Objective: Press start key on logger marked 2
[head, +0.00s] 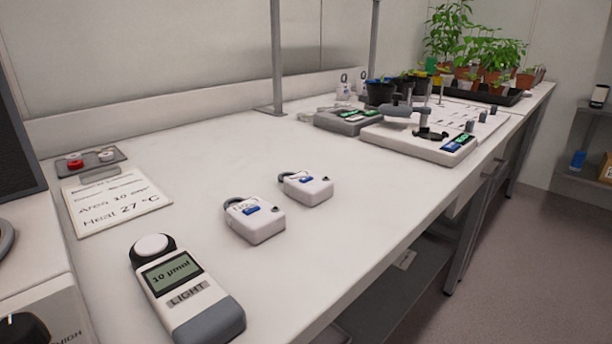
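Two small white loggers with dark hanging loops lie on the white bench in the head view. The nearer logger (262,231) has a blue patch and a small dark key on its top face. The farther logger (312,193) lies just behind it to the right, also with a blue patch and a dark key. Two similar white devices, a left one (343,88) and a right one (362,84), stand upright far back by the wall. Neither of my grippers is in view.
A light meter (187,294) reading "10 µmol" lies at the front left. Instruments (413,142) and potted plants (466,68) fill the far right. The bench middle is clear.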

